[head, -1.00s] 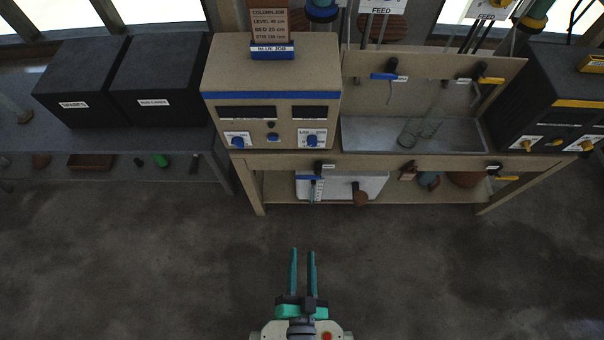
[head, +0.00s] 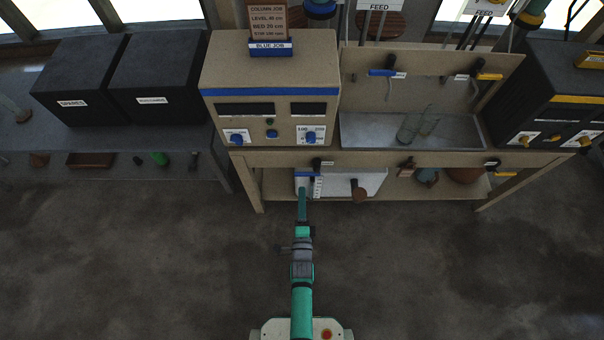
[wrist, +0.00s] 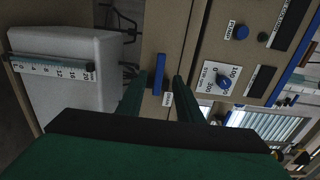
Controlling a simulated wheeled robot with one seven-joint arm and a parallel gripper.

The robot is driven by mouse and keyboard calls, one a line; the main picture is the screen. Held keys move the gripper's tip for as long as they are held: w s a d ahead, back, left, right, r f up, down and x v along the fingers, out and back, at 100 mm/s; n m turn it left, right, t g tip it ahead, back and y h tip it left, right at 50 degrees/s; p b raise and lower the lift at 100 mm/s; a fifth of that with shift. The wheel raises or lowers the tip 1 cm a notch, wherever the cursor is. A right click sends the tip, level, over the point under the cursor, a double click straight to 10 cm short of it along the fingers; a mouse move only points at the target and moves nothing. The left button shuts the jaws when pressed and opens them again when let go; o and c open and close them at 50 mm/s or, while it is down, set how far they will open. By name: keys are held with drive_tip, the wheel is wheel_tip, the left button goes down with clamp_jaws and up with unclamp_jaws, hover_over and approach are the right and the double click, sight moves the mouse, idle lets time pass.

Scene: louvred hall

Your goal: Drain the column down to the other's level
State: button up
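A blue lever handle (head: 309,173) sits at the front edge of the bench, above a white tank (head: 372,183) with a scale strip. In the wrist view the blue handle (wrist: 158,73) lies ahead, in the gap between my fingertips; contact cannot be told. My gripper (head: 302,190) points at it, open and apparently empty (wrist: 160,90). The wrist view also shows the white tank (wrist: 75,70) and its numbered scale (wrist: 50,66). A blue-collared column (head: 320,9) and a yellow-collared column (head: 537,10) are cut off at the top, so their liquid levels are hidden.
A metal tray (head: 460,132) holds glassware. Blue (head: 385,73) and yellow (head: 489,76) valve handles are on the back panel. A yellow lever (head: 507,174) is at the right front. The floor is clear.

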sight(301, 173)
drive_tip(key=w, duration=0.7)
drive_tip(key=shift+w, duration=0.35)
drive_tip(key=shift+w, duration=0.1)
drive_tip(key=shift+w, duration=0.75)
drive_tip(key=shift+s+d, duration=0.1)
clamp_jaws()
drive_tip(key=shift+a, duration=0.35)
drive_tip(key=shift+d, duration=0.15)
